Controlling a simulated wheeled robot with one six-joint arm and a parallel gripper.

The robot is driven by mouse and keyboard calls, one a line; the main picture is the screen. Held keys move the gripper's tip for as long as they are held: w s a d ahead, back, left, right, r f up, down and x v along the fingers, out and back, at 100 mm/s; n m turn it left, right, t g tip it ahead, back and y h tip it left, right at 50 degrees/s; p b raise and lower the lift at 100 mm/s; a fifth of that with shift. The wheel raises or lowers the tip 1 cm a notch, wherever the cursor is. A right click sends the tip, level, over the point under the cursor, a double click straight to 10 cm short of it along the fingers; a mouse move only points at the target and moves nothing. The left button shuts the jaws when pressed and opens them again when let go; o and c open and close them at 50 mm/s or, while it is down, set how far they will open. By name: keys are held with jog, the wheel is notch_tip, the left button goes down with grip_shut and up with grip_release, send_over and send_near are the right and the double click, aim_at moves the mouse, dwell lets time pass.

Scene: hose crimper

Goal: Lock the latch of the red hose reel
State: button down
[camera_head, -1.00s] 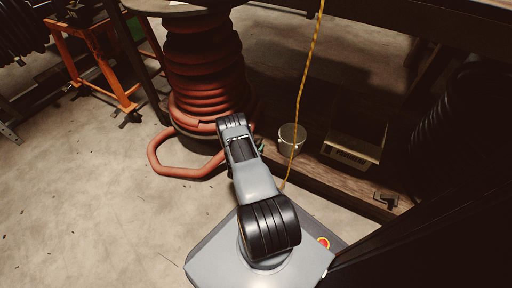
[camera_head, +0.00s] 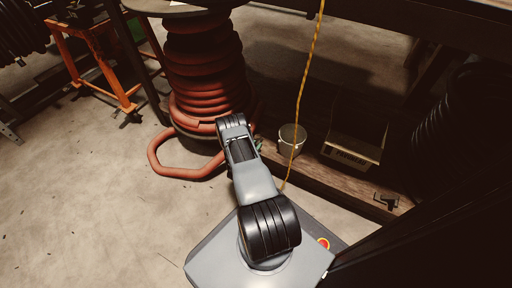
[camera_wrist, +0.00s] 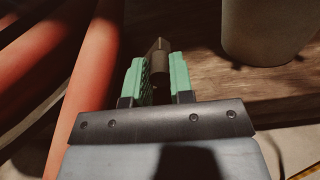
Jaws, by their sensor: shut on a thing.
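The red hose reel (camera_head: 203,75) stands upright at the upper left of the head view, with a loop of red hose on the floor at its foot. Red hose (camera_wrist: 88,75) also fills the left of the wrist view. My gripper (camera_wrist: 159,72) has green jaws close together on a small dark, pointed piece, which looks like the latch (camera_wrist: 160,57). Its tip sticks out beyond the jaws, and the rest of it is hidden between them. In the head view my arm hides most of the gripper and the latch beside the reel's base.
A light bucket (camera_head: 292,138) stands right of my gripper and also shows in the wrist view (camera_wrist: 265,30). A cardboard box (camera_head: 352,155) stands behind a wooden beam (camera_head: 335,175). A yellow rope (camera_head: 307,75) hangs near the bucket. Open floor lies at the left.

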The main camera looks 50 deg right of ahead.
jog(key=w+n, duration=0.1)
jog(key=n, duration=0.1)
jog(key=w+r+n+b, duration=0.1)
jog(key=n, duration=0.1)
jog(key=shift+a+r, duration=0.1)
jog(key=shift+r, duration=0.05)
jog(key=shift+w+a+r+n+b, duration=0.15)
jog(key=shift+w+n+b, duration=0.2)
jog(key=shift+n, duration=0.65)
jog(key=shift+w+a+r+n+b, duration=0.15)
jog(key=shift+w+n, duration=0.3)
jog(key=shift+n, duration=0.55)
jog(key=shift+d, duration=0.1)
jog(key=c, duration=1)
grip_release()
jog(key=shift+w, duration=0.1)
jog(key=p+v, duration=0.1)
jog(key=v, duration=0.7)
